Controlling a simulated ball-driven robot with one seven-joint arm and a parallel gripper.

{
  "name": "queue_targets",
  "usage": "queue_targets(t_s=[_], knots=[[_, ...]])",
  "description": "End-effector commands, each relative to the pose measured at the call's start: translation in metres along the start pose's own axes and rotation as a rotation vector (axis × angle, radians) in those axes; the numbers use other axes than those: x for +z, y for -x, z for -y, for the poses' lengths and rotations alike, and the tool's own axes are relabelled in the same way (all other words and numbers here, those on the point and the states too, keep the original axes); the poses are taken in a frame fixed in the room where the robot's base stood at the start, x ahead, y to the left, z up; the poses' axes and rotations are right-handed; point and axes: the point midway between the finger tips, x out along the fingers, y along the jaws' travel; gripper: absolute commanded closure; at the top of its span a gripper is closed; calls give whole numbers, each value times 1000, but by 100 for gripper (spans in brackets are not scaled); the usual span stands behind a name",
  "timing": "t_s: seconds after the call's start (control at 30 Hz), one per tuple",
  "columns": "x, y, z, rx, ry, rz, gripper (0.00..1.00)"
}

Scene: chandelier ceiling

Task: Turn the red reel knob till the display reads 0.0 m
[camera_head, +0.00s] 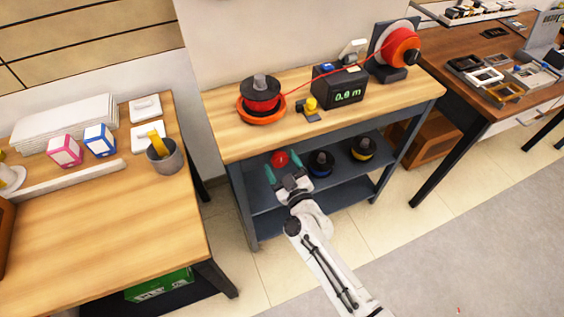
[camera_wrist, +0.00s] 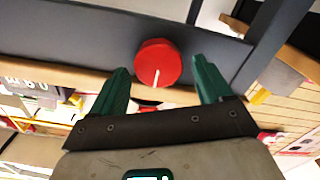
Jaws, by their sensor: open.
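The red reel knob (camera_head: 279,159) is on the front of the grey workbench; in the wrist view the knob (camera_wrist: 158,62) is round, with a white mark pointing down in the picture. My gripper (camera_head: 282,163) is open, its green fingers on either side of the knob; in the wrist view the fingertips (camera_wrist: 160,68) show gaps to it. I cannot tell how far ahead the knob sits. The black display (camera_head: 340,88) on the bench top seems to read 0.8 m in green. A red line runs from the red reel (camera_head: 261,95) to the large reel (camera_head: 401,47).
A yellow-topped device (camera_head: 311,104) stands in front of the display. A wooden table (camera_head: 110,215) stands left; another table (camera_head: 475,95) is at right.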

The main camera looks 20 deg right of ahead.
Motion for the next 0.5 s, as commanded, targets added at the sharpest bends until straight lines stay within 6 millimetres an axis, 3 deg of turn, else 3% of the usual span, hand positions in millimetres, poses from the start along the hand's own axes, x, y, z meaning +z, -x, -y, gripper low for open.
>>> queue_targets(t_s=[0.33,0.5], knots=[[0,-3,0,0,-1,1,21],[0,-3,0,0,-1,1,38]])
